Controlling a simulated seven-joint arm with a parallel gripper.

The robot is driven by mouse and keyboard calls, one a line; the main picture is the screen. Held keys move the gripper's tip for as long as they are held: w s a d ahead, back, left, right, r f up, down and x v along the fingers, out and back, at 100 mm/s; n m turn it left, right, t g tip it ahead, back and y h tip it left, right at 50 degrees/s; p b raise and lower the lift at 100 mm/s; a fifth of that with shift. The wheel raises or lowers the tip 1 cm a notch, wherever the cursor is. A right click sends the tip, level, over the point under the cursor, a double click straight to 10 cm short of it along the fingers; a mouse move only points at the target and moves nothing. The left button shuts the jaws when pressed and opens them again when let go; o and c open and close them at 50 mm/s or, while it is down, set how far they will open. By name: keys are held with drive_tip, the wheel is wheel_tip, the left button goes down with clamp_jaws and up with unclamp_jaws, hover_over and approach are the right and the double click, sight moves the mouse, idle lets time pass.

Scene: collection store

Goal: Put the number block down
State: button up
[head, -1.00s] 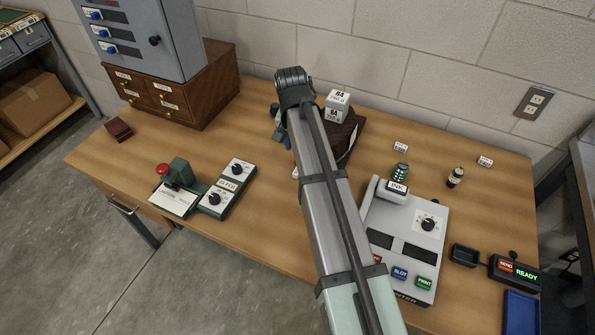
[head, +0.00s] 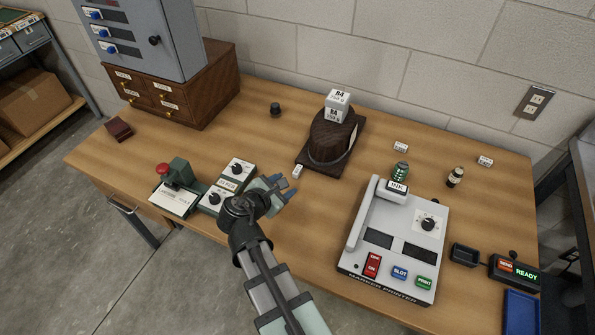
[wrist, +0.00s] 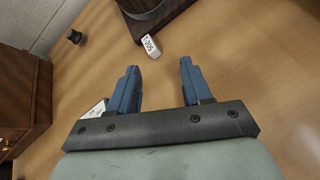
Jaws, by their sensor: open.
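A small white block with dark printed characters (head: 297,171) lies on the table at the near left corner of a dark wooden base (head: 318,168). In the wrist view this block (wrist: 151,47) is just beyond my fingertips, and I cannot tell whether it touches the base. A white cube with printed characters (head: 338,103) sits on the dark round wooden piece (head: 330,136) on that base. My gripper (head: 285,189) is open and empty, left of and nearer than the base. In the wrist view nothing is between its blue fingers (wrist: 159,68) but bare table.
Green dial boxes (head: 228,186) and a red-button device (head: 175,190) stand left of my gripper. A grey marker printer (head: 400,235) stands to the right. A small dark knob-like object (head: 275,109) stands at the back. Clear table (head: 215,125) lies behind the dial boxes.

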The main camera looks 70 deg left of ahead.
drive_tip(key=s+n, duration=0.1)
drive_tip(key=n, duration=0.1)
drive_tip(key=d+n+y, duration=0.1)
drive_tip(key=n, duration=0.1)
drive_tip(key=s+n+y, duration=0.1)
drive_tip(key=shift+s+d+r+n, duration=0.2)
drive_tip(key=shift+s+n, duration=0.1)
drive_tip(key=shift+n, duration=0.1)
approach(296, 171)
drive_tip(key=x, duration=0.2)
drive_tip(key=shift+w+a+f, duration=0.1)
drive_tip(key=shift+w+a, duration=0.1)
drive_tip(key=shift+a, duration=0.2)
drive_tip(key=shift+x, duration=3.3)
drive_tip(key=shift+d, duration=0.2)
clamp_jaws()
